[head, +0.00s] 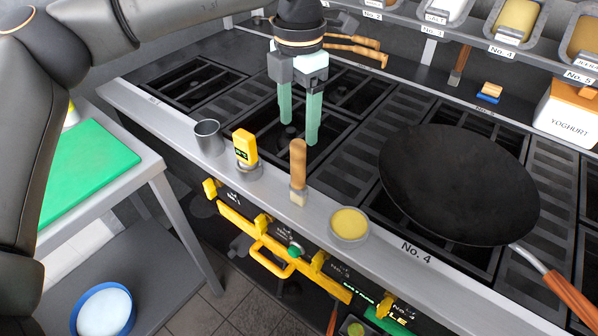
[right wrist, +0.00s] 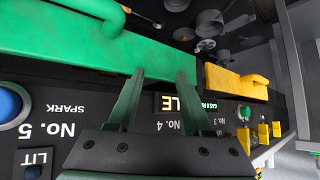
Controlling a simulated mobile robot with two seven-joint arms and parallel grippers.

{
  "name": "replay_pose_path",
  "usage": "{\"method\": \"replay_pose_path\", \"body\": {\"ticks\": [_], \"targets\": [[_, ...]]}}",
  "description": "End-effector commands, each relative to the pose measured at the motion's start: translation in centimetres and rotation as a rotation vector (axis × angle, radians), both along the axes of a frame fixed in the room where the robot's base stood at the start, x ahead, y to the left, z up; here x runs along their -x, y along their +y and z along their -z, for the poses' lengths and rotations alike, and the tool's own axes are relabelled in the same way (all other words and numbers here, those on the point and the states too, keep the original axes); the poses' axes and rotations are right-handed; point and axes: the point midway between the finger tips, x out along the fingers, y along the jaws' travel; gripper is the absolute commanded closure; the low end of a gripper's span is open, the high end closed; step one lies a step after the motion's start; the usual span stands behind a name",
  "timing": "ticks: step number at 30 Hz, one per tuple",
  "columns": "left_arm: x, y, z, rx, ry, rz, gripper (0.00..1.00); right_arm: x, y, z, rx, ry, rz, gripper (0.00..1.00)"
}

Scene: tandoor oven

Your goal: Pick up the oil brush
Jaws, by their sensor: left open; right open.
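A brush with a wooden handle and pale bristles (head: 298,168), which looks like the oil brush, stands upright on the steel front ledge in the head view. A small bowl of yellow liquid (head: 350,224) sits to its right. My left gripper (head: 299,132) points down, open and empty, over the burner grates just behind the brush; its fingers are apart from it. My right gripper (right wrist: 158,88) is open and empty in the right wrist view, before the stove's front panel. It does not show in the head view.
A metal cup (head: 208,137) and a yellow-topped container (head: 246,148) stand left of the brush. A large black wok (head: 460,185) covers the right burners. A green board (head: 90,170) lies on the left side table. Yellow handles (head: 270,262) stick out below the ledge.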

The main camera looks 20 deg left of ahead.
Motion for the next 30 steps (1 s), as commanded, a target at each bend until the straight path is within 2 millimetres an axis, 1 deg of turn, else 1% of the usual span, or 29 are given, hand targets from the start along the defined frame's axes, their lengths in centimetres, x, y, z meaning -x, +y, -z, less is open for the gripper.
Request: {"method": "replay_pose_path", "body": {"ticks": [1, 3, 6, 13, 17, 21, 24, 30], "targets": [[0.1, 0.0, 1.0, -0.001, 0.003, 0.000, 0.30, 0.0, 0.0, -0.2, 0.000, 0.000, 0.000, 0.50], [0.1, 0.0, 2.3, 0.001, 0.003, 0.000, 0.30, 0.0, 0.0, -0.3, 0.000, 0.001, 0.000, 0.50], [0.1, 0.0, 3.6, 0.002, 0.003, 0.001, 0.30, 0.0, 0.0, -0.4, 0.000, 0.001, -0.001, 0.50], [0.1, 0.0, 5.4, 0.002, 0.002, 0.001, 0.30, 0.0, 0.0, -0.8, 0.000, 0.001, -0.001, 0.50], [0.3, 0.0, 7.4, 0.003, 0.005, 0.002, 0.30, 0.0, 0.0, -1.4, 0.000, 0.001, -0.001, 0.50], [0.2, 0.0, 9.2, 0.003, 0.003, 0.000, 0.30, 0.0, 0.0, -1.5, 0.000, 0.001, -0.001, 0.50], [0.2, 0.0, 9.7, 0.004, 0.001, 0.000, 0.30, 0.0, 0.0, -1.6, 0.000, 0.001, -0.001, 0.50], [0.2, 0.0, 9.8, 0.005, 0.000, 0.001, 0.30, 0.0, 0.0, -1.5, 0.000, 0.001, -0.001, 0.50]]}}
